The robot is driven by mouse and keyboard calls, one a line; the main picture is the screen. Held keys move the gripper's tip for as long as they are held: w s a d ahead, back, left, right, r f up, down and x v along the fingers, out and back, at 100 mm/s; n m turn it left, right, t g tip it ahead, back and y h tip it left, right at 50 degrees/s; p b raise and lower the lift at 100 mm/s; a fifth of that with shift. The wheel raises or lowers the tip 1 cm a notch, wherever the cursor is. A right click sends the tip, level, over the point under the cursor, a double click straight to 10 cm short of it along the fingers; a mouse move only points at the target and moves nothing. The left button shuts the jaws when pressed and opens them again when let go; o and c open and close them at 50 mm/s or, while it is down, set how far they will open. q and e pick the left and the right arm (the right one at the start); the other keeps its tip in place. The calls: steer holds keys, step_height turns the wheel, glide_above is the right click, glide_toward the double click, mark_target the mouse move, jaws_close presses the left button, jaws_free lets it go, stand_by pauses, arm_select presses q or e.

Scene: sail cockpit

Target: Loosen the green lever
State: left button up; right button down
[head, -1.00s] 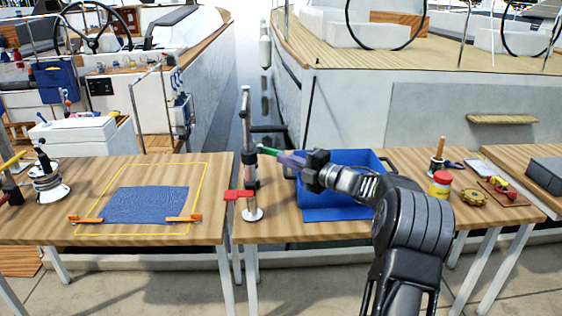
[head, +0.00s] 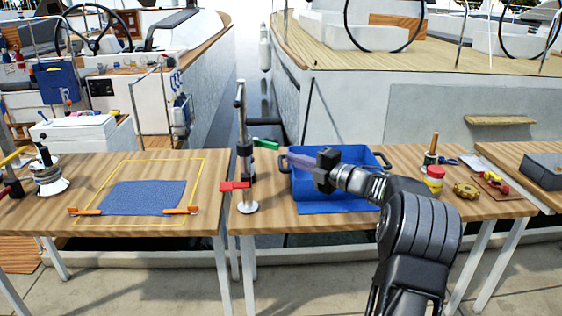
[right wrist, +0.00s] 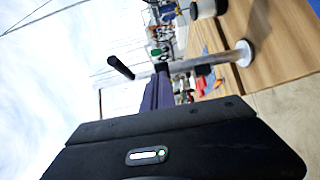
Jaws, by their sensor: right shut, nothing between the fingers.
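The green lever (head: 265,144) sticks out to the right from the upper part of an upright metal post (head: 243,150) in the head view. A red lever (head: 234,186) points left lower on the same post. My right gripper (head: 288,157) is shut and empty, its purplish fingers pointing left at the lever. The fingertips are just right of the lever's free end and look slightly apart from it. In the right wrist view, the fingers (right wrist: 157,95) point toward the post (right wrist: 205,61), which lies sideways there. A small green patch shows near it, too small to tell apart. My left gripper is out of view.
A blue bin (head: 340,155) stands behind my right gripper. The left table (head: 60,215) holds a blue cloth (head: 142,198) and a winch (head: 48,178). A gap separates the two tables.

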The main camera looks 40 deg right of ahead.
steer(key=s+d, duration=0.2)
steer(key=s, duration=0.1)
steer(key=shift+d+r, duration=0.1)
steer(key=shift+d, duration=0.05)
stand_by(0.6)
